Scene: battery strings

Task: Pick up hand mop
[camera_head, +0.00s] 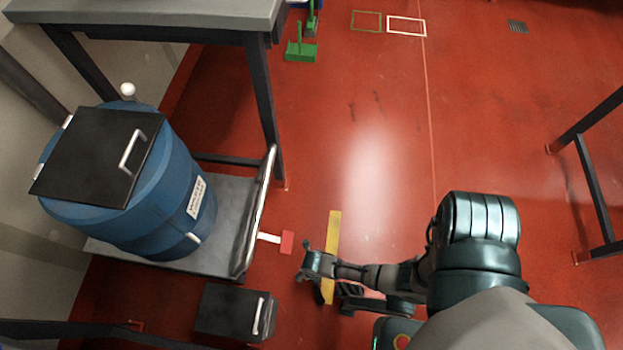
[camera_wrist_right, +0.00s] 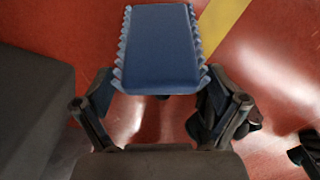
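A blue pad with jagged pale edges (camera_wrist_right: 160,48) fills the upper middle of the right wrist view. It may be the hand mop, but I cannot be sure. My right gripper (camera_wrist_right: 160,100) has one dark finger at each lower side of this pad, and the fingertips are partly hidden by it. Whether they grip it is unclear. In the head view my right gripper (camera_head: 318,266) is over the yellow floor strip (camera_head: 333,228), and no blue pad can be made out clearly there.
A dark box with a pale handle (camera_head: 235,311) stands left of my right gripper. A blue drum (camera_head: 185,172) stands on a cart (camera_head: 228,205) beside a grey table (camera_head: 190,12). Green handled tools (camera_head: 301,52) stand farther off. The middle floor is clear.

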